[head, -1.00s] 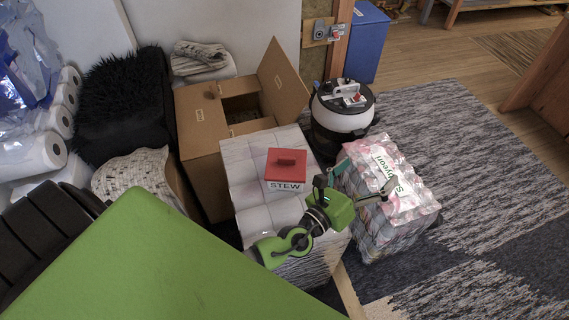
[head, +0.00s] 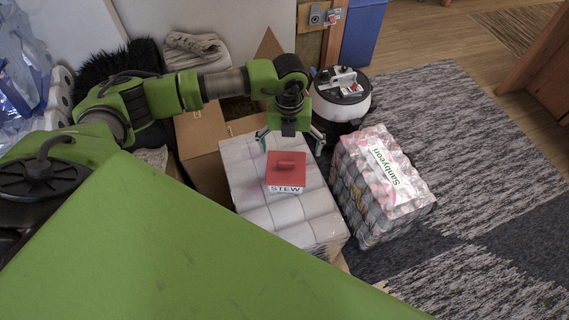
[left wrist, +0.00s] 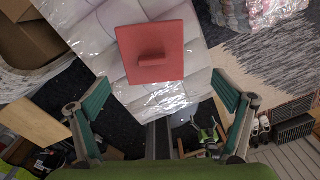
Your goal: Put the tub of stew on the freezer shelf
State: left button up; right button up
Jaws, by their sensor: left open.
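The tub of stew (head: 286,171) has a red lid with a raised handle and a white label reading STEW. It sits upright on a plastic-wrapped pack of white rolls (head: 262,202). In the left wrist view the tub's red lid (left wrist: 151,52) is seen from above, ahead of the fingers. My left gripper (head: 290,145) is open and empty, pointing down just behind the tub in the head view. Its two fingers also show spread wide in the left wrist view (left wrist: 162,112). My right gripper is in neither view. No freezer shelf can be made out.
An open cardboard box (head: 203,134) stands behind and left of the pack. A wrapped pack labelled Sanbyeon (head: 382,188) stands to the right. A black and white round appliance (head: 340,97) is behind. A patterned rug (head: 465,130) lies clear at right.

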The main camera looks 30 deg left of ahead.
aim_at(287, 162)
pick_arm(q)
jog(key=shift+a, duration=0.5)
jog(key=shift+s+f+b, duration=0.1)
jog(key=shift+f+b, duration=0.15)
jog(key=shift+b, duration=0.1)
notch_tip(287, 162, down, 7)
jog(key=b, duration=0.5)
jog(key=shift+d, duration=0.1)
notch_tip(287, 162, down, 6)
jog(key=b, duration=0.4)
jog(key=shift+s, duration=0.1)
jog(key=shift+c, duration=0.7)
jog(key=c, duration=1.2)
jog(key=shift+r, duration=0.1)
jog(key=c, duration=0.4)
